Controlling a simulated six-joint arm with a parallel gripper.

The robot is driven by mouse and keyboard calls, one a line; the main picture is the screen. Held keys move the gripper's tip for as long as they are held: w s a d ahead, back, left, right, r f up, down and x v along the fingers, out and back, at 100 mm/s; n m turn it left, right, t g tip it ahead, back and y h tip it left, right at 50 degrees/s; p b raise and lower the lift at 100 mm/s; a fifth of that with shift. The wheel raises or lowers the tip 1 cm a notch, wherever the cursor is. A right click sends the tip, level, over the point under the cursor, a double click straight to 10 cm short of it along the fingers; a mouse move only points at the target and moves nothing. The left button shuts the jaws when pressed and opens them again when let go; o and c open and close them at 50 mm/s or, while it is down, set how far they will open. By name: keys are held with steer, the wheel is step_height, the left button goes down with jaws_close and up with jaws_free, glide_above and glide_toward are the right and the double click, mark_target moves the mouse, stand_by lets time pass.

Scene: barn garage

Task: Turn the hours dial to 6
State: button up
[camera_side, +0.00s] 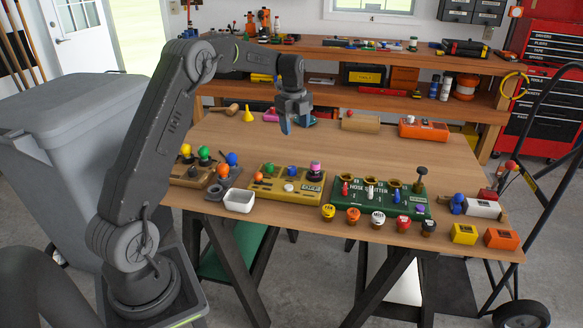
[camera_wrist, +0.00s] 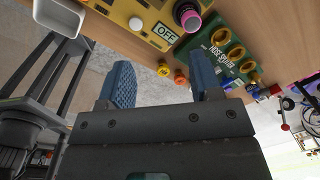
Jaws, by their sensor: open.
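My gripper (camera_side: 294,122) hangs above the back half of the wooden table, apart from everything on it. In the wrist view its two blue fingers stand apart with nothing between them (camera_wrist: 164,80). A yellow panel (camera_side: 266,191) lies near the table's front, with orange, blue, green and white knobs and a small display. A pink-topped dark knob (camera_side: 315,168) stands at its back right. The wrist view shows this panel (camera_wrist: 130,12) upside down at the top; its display (camera_wrist: 166,32) reads OFF. No dial marked hours is readable, so I cannot tell its setting.
A green hose splitter panel (camera_side: 347,209) with several valves adjoins the yellow panel's right. A white tray (camera_side: 239,200) is at its left. A board with coloured balls (camera_side: 190,178) stands farther left. Several coloured knobs line the front edge. The table's middle is clear.

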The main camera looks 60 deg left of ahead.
mark_target(292, 167)
steer(key=shift+m, duration=0.8)
steer(key=a+f, duration=0.1)
steer(key=f, duration=0.4)
steer(key=a+f, duration=0.1)
steer(key=f, duration=0.5)
steer(key=w+a+f, duration=0.1)
steer(key=f, duration=0.5)
steer(key=shift+a, duration=0.2)
steer(key=shift+c, duration=0.2)
steer(key=c, duration=0.9)
